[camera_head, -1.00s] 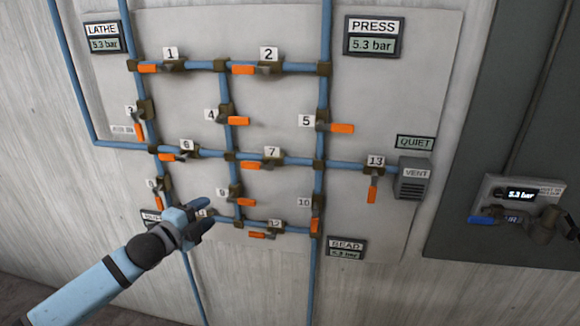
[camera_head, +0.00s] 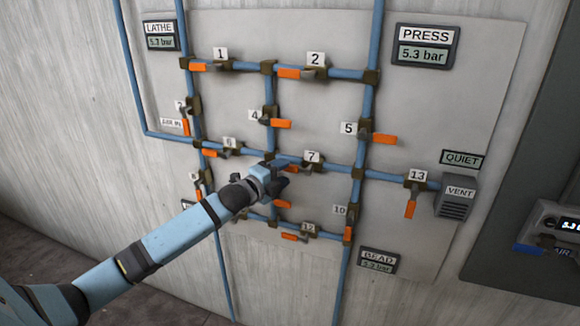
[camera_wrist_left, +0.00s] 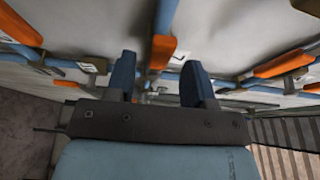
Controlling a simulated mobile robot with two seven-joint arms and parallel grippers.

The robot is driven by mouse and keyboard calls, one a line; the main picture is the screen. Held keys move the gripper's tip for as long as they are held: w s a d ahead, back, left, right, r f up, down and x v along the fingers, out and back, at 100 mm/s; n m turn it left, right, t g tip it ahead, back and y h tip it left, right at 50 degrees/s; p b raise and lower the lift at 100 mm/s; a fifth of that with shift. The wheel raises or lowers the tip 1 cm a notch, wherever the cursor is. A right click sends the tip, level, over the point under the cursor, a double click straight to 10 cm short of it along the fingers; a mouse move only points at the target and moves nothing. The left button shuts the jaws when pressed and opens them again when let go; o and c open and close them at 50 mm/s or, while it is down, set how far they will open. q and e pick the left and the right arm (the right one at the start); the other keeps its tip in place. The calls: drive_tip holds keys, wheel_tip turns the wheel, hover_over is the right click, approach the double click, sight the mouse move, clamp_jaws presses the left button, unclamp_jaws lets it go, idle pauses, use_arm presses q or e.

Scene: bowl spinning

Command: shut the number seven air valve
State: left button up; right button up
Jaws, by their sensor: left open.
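The number seven valve (camera_head: 316,168) sits on the middle horizontal blue pipe, just below its label "7". Its orange handle (camera_head: 296,169) points left, roughly along the pipe, and is partly hidden by my gripper. My left gripper (camera_head: 281,178) is just left of and below that handle in the head view; I cannot tell whether it touches it. In the left wrist view, the two fingers of my left gripper (camera_wrist_left: 160,82) are apart. An orange handle (camera_wrist_left: 162,52) shows between and beyond them; its number is not readable there. My right gripper is not in view.
Valve 4 (camera_head: 268,120) is above, valve 6 (camera_head: 232,150) to the left and valve 12 (camera_head: 307,237) below. Valve 9 is mostly hidden behind my gripper. Valve 13 (camera_head: 416,182) and the vent box (camera_head: 456,203) are to the right. The PRESS display (camera_head: 424,54) reads 5.3 bar.

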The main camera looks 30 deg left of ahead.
sight(288, 170)
use_arm(q)
drive_tip(key=shift+w+d, duration=0.15)
drive_tip(key=shift+w, duration=0.7)
drive_tip(key=shift+w+d, duration=0.15)
drive_tip(key=shift+w, duration=0.7)
clamp_jaws()
